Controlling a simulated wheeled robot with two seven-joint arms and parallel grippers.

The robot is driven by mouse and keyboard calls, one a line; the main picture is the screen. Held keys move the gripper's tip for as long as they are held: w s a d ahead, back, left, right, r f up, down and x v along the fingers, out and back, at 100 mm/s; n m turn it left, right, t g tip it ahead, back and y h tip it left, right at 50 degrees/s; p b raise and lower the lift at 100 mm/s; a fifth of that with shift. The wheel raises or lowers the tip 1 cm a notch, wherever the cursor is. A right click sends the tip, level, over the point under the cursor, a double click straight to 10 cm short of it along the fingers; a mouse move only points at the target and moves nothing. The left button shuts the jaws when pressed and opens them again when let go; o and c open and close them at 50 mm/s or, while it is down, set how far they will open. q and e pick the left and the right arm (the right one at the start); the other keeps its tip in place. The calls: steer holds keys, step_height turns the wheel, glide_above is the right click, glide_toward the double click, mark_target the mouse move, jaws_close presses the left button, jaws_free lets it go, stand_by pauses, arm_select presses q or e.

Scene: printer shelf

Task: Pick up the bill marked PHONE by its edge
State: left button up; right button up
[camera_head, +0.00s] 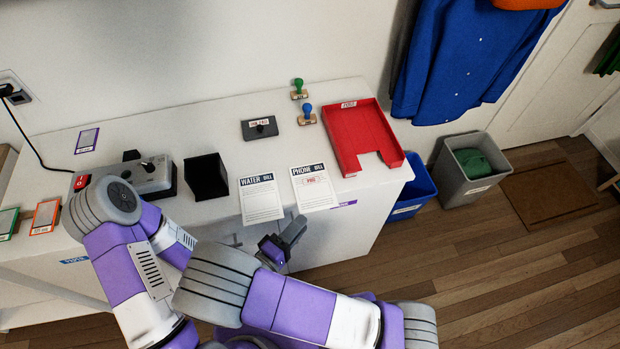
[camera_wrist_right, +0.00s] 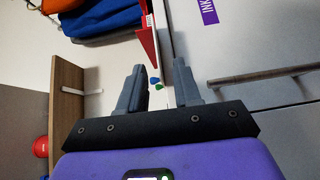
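The PHONE bill (camera_head: 313,190) is a white sheet with a dark header band. It lies flat near the table's front edge, and its near end appears to stick out slightly past the edge. The WATER bill (camera_head: 261,200) lies just left of it. My right gripper (camera_head: 294,238) is below and in front of the two bills, apart from both. In the right wrist view its two fingers (camera_wrist_right: 157,80) are spread with nothing between them. The bills cannot be made out there. My left arm bends in at the left; its gripper does not show.
A red tray (camera_head: 350,160) is right of the PHONE bill. Behind are a dark stamp pad (camera_head: 260,129), a green stamp (camera_head: 298,88) and a blue stamp (camera_head: 307,113). A black box (camera_head: 206,178) stands left. A blue bin (camera_head: 414,190) and grey bin (camera_head: 470,172) stand right.

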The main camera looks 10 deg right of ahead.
mark_target(317, 209)
steer(key=b+x, duration=0.1)
steer(key=x, duration=0.2)
steer(key=b+x, duration=0.1)
steer(key=x, duration=0.2)
steer(key=shift+d+r+b, duration=0.1)
steer(key=shift+d+b, duration=0.25)
steer(key=shift+d, duration=0.1)
steer(key=shift+w+d, duration=0.2)
steer(key=shift+d, duration=0.05)
steer(key=shift+r, duration=0.1)
jaws_close()
